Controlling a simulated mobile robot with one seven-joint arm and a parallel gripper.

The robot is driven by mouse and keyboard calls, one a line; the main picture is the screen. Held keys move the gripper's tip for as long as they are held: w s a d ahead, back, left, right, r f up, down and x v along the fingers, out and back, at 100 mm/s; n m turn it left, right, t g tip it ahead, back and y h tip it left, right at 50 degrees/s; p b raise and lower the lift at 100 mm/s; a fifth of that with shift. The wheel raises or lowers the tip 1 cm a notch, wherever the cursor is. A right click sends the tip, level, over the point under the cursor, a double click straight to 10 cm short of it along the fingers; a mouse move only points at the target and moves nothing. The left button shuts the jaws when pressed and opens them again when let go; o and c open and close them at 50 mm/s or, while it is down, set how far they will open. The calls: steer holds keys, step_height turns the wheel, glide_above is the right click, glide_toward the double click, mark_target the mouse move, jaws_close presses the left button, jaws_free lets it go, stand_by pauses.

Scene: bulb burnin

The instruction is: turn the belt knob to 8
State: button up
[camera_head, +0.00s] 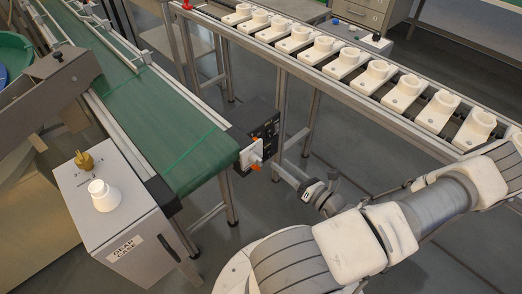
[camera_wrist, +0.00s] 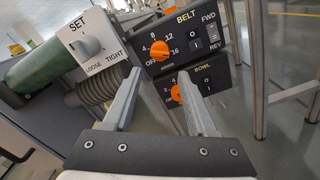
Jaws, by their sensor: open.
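The belt knob (camera_wrist: 160,52) is orange, on a black control panel under the word BELT, with marks OFF, 4, 8, 12 and 16 around it. The mark its pointer faces is too small to tell. My gripper (camera_wrist: 160,72) is open and empty. Its two fingers reach toward the panel, with the belt knob between and beyond the fingertips, apart from them as far as I can see. In the head view my gripper (camera_head: 312,191) is below and to the right of the black panel (camera_head: 266,134).
A second orange knob, marked BOWL (camera_wrist: 177,93), sits just below, close to the right finger. A grey SET knob (camera_wrist: 88,46) on a white plate is at the left. The green conveyor (camera_head: 165,125) and a rail of white holders (camera_head: 345,63) flank the panel.

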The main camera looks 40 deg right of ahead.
steer(key=w+b, duration=0.2)
steer(key=w, duration=0.8)
steer(key=shift+a, duration=0.4)
jaws_close()
